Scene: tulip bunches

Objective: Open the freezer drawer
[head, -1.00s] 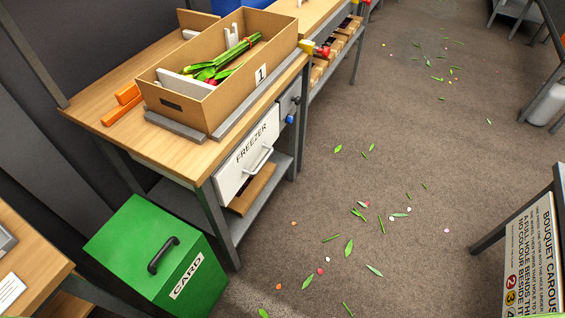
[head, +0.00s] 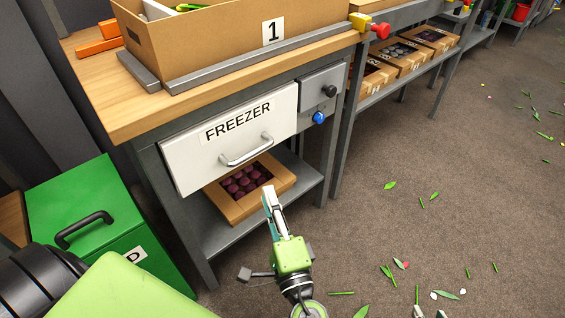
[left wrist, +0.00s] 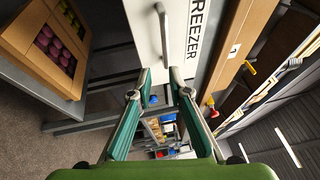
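The freezer drawer (head: 200,160) is a white front labelled FREEZER, shut flush in the grey bench. Its silver bar handle (head: 246,151) runs across the lower middle of the front. My left gripper (head: 268,194) is below and to the right of the handle, in front of the bench. In the left wrist view the drawer front (left wrist: 180,28) and the upright-looking handle (left wrist: 163,34) are ahead of my left gripper (left wrist: 159,73). Its fingers are apart with nothing between them, and they do not touch the handle.
A box of dark round items (head: 285,180) sits on the shelf under the drawer. A cardboard box marked 1 (head: 215,45) stands on top. A green bin (head: 85,205) is at left.

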